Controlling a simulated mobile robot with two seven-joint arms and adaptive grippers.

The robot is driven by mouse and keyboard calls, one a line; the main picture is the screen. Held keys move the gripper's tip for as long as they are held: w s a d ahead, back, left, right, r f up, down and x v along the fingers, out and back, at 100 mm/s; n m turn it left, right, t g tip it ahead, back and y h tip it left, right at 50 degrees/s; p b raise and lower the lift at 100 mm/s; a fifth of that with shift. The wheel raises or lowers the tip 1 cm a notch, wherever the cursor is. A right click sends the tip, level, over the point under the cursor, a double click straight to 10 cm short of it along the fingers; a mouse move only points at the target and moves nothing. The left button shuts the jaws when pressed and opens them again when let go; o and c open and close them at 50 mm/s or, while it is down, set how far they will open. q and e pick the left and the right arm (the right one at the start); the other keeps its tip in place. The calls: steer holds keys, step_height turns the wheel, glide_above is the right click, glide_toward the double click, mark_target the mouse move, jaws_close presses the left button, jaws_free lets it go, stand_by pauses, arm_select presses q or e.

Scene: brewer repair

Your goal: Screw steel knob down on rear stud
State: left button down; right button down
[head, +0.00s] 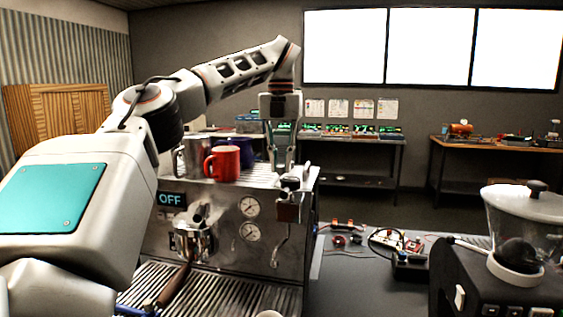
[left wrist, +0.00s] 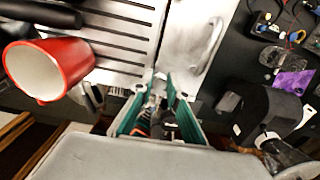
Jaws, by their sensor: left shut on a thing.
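My left gripper (head: 283,160) points down over the right end of the espresso machine's top (head: 262,172). In the left wrist view its teal-padded fingers (left wrist: 157,88) are closed around a small metal part, which I take for the steel knob (left wrist: 158,86). Most of the knob is hidden between the fingers, and I cannot tell how it sits on the rear stud, which I cannot make out. A dark fitting (head: 290,183) shows at the machine's front top edge, just below the fingers. My right gripper is in neither view.
A red mug (head: 222,163) stands on the machine's top, left of the gripper; it also shows in the left wrist view (left wrist: 52,70). A blue mug (head: 248,150) is behind it. A grinder (head: 500,280) stands front right. Electronic parts (head: 345,238) lie on the bench between.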

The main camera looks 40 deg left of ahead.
arm_select(q)
steer(key=shift+n, duration=0.8)
steer(key=n, duration=0.5)
steer(key=shift+s+n, duration=0.1)
steer(key=shift+n, duration=0.3)
steer(key=shift+f, duration=1.05)
stand_by(2.2)
steer(key=m, duration=0.4)
steer(key=shift+m, duration=0.3)
